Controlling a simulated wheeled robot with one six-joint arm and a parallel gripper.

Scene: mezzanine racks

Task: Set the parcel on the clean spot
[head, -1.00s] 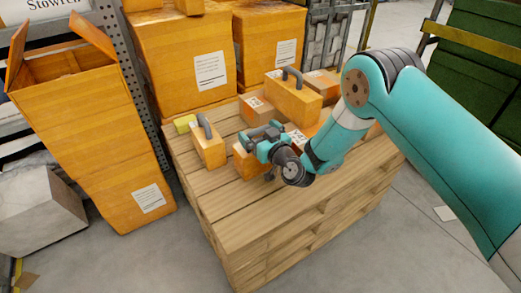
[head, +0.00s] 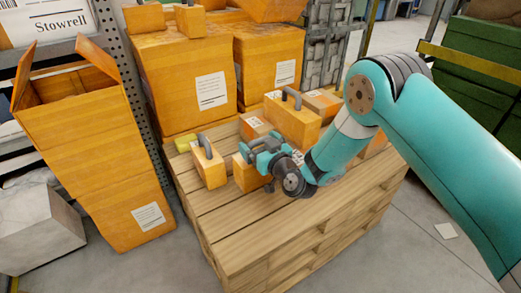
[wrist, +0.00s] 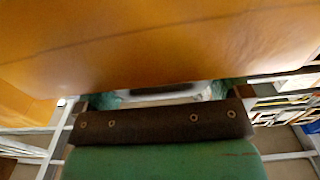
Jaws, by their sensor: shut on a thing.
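My gripper (head: 263,148) is over the pallet in the head view, shut on a small orange box (head: 247,176), which I take to be the parcel. The box's lower part shows below and left of the jaws; its top and right side are hidden by my gripper. In the wrist view a large plain orange surface (wrist: 160,40), likely this box, fills the top of the picture. I cannot tell whether the box touches the wood. The wooden pallet stack (head: 235,240) has bare boards in front. I cannot make out a clean spot as such.
An orange handled box (head: 208,168) stands close left, with a yellow block (head: 183,144) behind it. A larger handled box (head: 293,122) and brown cartons (head: 254,126) stand behind. Tall orange cartons (head: 190,85) rise at the back. The pallet's front is clear.

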